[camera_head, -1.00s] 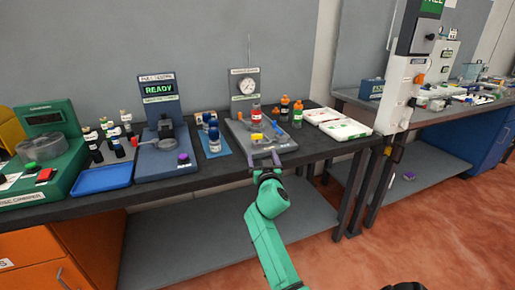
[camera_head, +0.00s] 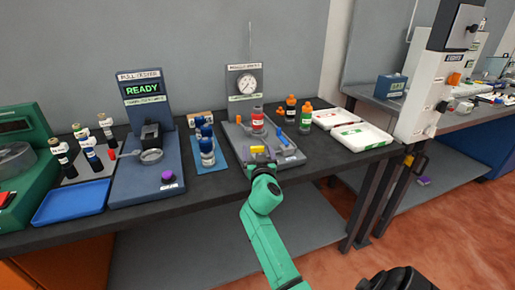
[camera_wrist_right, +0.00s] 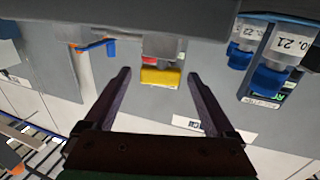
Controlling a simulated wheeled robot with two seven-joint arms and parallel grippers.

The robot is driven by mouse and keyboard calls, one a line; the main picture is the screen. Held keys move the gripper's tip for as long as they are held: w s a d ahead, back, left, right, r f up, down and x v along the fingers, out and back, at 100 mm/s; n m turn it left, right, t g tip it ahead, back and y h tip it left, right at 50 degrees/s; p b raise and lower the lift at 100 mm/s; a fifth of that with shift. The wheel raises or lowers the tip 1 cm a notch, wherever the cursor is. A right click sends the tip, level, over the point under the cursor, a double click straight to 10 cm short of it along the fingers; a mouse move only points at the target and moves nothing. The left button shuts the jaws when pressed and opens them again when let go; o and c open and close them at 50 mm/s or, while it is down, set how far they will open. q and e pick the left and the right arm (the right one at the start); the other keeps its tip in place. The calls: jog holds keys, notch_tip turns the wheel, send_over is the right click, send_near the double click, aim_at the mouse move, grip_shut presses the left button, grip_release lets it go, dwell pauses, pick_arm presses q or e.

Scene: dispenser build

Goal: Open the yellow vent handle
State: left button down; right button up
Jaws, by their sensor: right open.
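The yellow vent handle (camera_head: 257,149) is a small block at the front of the grey gauge station (camera_head: 285,160). In the right wrist view the yellow handle (camera_wrist_right: 161,78) shows near the middle, below a grey fitting. My right gripper (camera_head: 262,164) is at the front edge of the station, in front of the handle. In the wrist view its two dark fingers (camera_wrist_right: 158,75) are spread on either side of the handle, with a gap on each side and nothing held. My left gripper does not show.
Blue-capped vials (camera_head: 207,150) stand to the left. Orange-capped bottles (camera_head: 305,119) and white trays (camera_head: 360,136) are to the right.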

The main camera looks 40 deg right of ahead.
jog(key=shift+s+a+r, duration=0.1)
jog(key=shift+a, duration=0.05)
jog(key=c, duration=1.3)
jog(key=n+y+p, duration=0.1)
jog(key=p, duration=0.1)
jog(key=n+t+y+p, duration=0.1)
jog(key=y+p, duration=0.1)
jog(key=p, duration=0.1)
jog(key=shift+s+d+r+n+t+y+p, duration=0.15)
jog(key=shift+d+r+n+t+y+p, duration=0.15)
jog(key=shift+r+n+t, duration=0.1)
jog(key=shift+c, duration=0.4)
jog(key=shift+f+y, duration=0.25)
jog(key=shift+y, duration=0.05)
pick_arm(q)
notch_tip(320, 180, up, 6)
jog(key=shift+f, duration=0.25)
pick_arm(e)
jog(key=shift+a+f, duration=0.1)
jog(key=shift+f, duration=0.05)
jog(key=o, duration=1.2)
jog(key=shift+o, duration=0.9)
jog(key=shift+w+f, duration=0.15)
jog(key=shift+w, duration=0.05)
jog(key=shift+s, duration=0.1)
